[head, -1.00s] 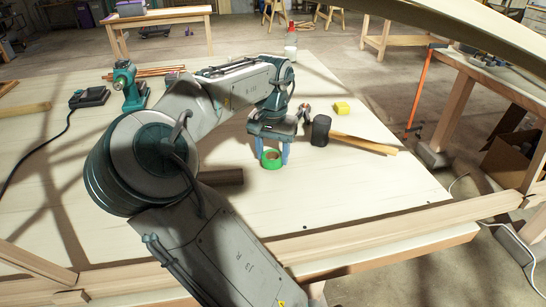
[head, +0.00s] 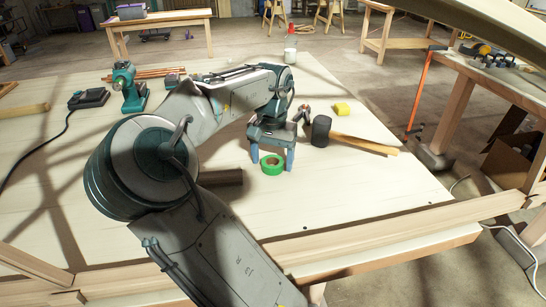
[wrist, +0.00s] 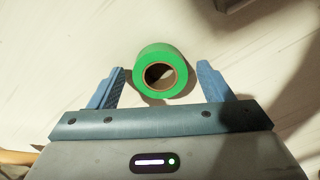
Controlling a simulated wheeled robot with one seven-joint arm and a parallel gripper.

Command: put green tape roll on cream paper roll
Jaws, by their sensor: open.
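The green tape roll (head: 272,165) lies on the pale tabletop, its hole facing up. My gripper (head: 273,160) is open above the table, one blue finger on each side of the roll. In the wrist view the roll (wrist: 160,54) sits between and slightly beyond the fingertips of my gripper (wrist: 162,80), with a gap on both sides. A small whitish cylinder (head: 290,56) stands at the far edge of the table, behind my arm. I cannot tell whether it is the cream paper roll.
A black-headed mallet (head: 321,130) with a wooden handle lies right of my gripper, with a yellow block (head: 342,109) behind it. A teal drill (head: 127,88) stands at the left. A dark bar (head: 222,177) lies left of the tape. The tabletop front right is clear.

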